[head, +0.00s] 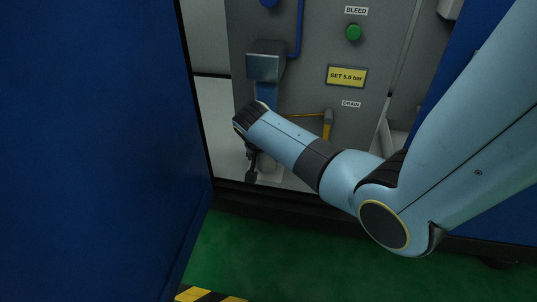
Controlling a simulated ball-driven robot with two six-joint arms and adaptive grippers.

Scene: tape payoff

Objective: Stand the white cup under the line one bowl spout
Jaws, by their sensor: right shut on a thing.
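The line one bowl looks to be the blue bowl (266,92) under a grey metal head (265,66) on the grey panel. Its lower end and spout are hidden behind my right wrist. My right gripper (251,154) is just below the bowl, its dark fingers pointing down and mostly turned away. It is shut on what seems to be the white cup (270,172), a pale shape low beside the fingers and partly covered by my arm. I cannot tell whether the cup touches the cabinet floor. My left gripper is out of view.
A yellow lever (327,122) at DRAIN sits right of my wrist. A green BLEED knob (353,33) and a yellow "SET 5.0 bar" plate (347,76) are above. A blue door (90,150) stands at left. The green floor (270,255) in front is clear.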

